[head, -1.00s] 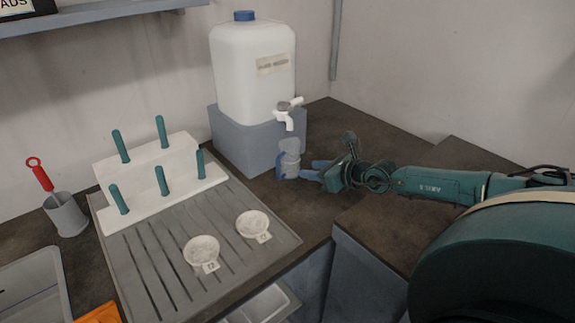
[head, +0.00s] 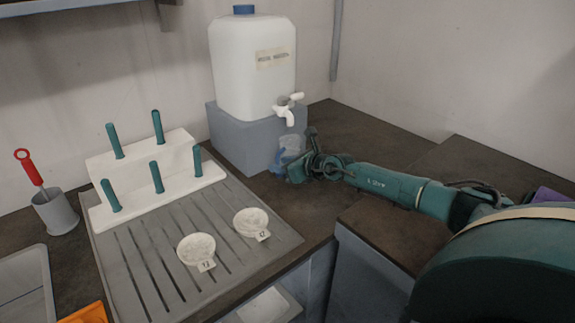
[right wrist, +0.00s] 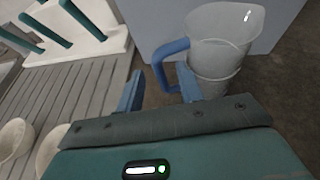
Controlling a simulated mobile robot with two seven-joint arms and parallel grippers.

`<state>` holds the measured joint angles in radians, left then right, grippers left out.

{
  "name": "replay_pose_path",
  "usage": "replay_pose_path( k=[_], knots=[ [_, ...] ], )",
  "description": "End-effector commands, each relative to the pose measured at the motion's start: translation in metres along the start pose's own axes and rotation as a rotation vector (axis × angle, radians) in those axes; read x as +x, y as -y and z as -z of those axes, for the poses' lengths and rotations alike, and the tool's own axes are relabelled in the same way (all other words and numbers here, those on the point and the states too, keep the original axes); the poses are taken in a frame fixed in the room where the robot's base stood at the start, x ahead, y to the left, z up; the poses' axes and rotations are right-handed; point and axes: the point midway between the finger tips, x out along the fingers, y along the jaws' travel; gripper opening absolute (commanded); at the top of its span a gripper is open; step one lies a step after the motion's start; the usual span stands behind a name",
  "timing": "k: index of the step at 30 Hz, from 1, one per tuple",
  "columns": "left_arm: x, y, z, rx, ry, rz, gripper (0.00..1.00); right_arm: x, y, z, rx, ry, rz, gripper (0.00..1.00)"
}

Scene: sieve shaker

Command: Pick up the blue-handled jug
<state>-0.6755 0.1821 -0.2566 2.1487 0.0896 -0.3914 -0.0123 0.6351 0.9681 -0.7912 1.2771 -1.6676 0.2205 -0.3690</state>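The jug (head: 290,143) is clear with a blue handle and stands upright under the tap of the white water container, partly hidden by my right gripper in the head view. In the right wrist view the jug (right wrist: 222,45) stands just ahead, with its blue handle (right wrist: 163,57) on its left side. My right gripper (right wrist: 160,84) is open. Its two blue fingers are spread, and the handle shows between and just beyond the fingertips. I cannot tell whether a finger touches it. My left gripper is not in view.
The white container (head: 252,75) rests on a grey block (head: 240,138) behind the jug. A white peg rack (head: 135,185) and a grey draining board (head: 140,265) with two small labelled dishes lie to the left. The dark worktop (head: 375,140) right of the jug is clear.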

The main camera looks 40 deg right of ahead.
Motion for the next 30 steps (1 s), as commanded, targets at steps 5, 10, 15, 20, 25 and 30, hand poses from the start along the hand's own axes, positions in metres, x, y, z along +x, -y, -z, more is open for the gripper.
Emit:
replay_pose_path(
  k=[5, 10, 15, 20, 25, 30],
  knots=[
    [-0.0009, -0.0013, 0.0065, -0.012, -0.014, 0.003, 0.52, 0.0005, -0.0001, -0.0003, 0.000, -0.001, 0.000, 0.37],
    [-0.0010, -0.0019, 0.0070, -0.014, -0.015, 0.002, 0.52, 0.0003, 0.0000, -0.0002, 0.000, -0.001, 0.000, 0.26],
    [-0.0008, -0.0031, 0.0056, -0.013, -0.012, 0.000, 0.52, 0.0002, 0.0000, -0.0002, 0.000, -0.001, 0.000, 0.12],
    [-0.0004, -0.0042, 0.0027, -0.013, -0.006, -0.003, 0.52, 0.0002, 0.0000, -0.0001, 0.000, -0.001, 0.000, 0.00],
    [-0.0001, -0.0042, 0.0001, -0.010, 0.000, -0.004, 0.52, 0.0002, 0.0001, 0.0000, 0.000, -0.001, 0.000, 0.00],
    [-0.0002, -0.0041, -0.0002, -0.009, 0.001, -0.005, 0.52, 0.0002, 0.0001, 0.0001, 0.000, -0.001, 0.000, 0.00]
  ],
)
